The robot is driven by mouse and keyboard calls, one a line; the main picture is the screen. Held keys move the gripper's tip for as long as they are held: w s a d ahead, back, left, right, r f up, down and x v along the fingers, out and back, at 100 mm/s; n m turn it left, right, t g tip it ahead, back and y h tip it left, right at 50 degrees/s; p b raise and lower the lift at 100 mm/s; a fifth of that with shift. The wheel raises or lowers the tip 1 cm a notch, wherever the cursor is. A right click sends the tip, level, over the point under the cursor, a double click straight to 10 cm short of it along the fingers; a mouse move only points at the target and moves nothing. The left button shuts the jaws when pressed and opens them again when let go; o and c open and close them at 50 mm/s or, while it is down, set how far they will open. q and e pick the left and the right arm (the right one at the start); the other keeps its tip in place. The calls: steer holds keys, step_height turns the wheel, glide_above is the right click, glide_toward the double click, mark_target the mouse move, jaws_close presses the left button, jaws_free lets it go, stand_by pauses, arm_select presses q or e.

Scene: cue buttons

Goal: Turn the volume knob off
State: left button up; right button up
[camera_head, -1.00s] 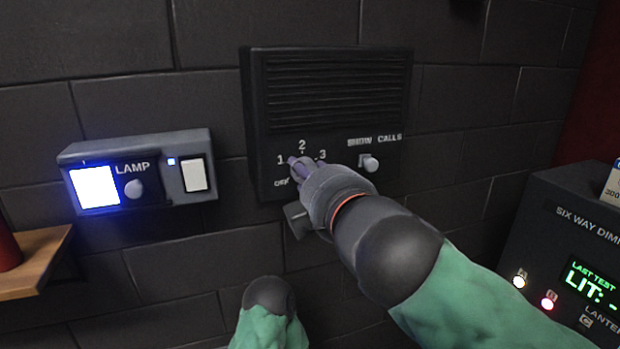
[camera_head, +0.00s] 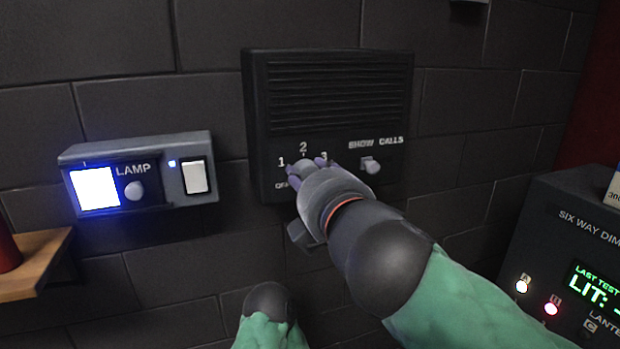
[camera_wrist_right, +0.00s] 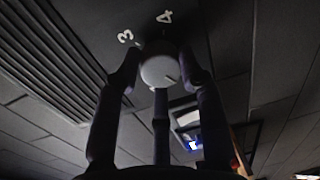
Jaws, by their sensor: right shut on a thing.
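The volume knob (camera_head: 305,168) is on the lower left of a black speaker panel (camera_head: 392,85) on the wall, with marks 1, 2, 3 and a partly covered OFF around it. My right gripper (camera_head: 307,165) is shut on the knob and hides most of it in the head view. In the right wrist view the pale round knob (camera_wrist_right: 160,70) sits between my gripper's dark fingers (camera_wrist_right: 160,90). A short dark line shows on its face, toward the lower right, and marks 3 and 4 are above it.
A SHOW CALLS switch (camera_head: 370,165) is close on the right of my gripper. A lamp box (camera_head: 180,148) with a lit square, a small knob and a rocker switch is on the left. A wooden shelf (camera_head: 35,270) is at lower left; a dimmer box (camera_head: 575,205) is at right.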

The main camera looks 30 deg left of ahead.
steer(key=shift+f, duration=0.2)
steer(key=o, duration=1.2)
steer(key=shift+c, duration=0.2)
steer(key=shift+w+r, duration=0.1)
steer(key=shift+w, duration=0.05)
steer(key=shift+r, duration=0.1)
steer(key=f+v, duration=0.1)
steer(key=v, duration=1.1)
steer(key=shift+r, duration=0.35)
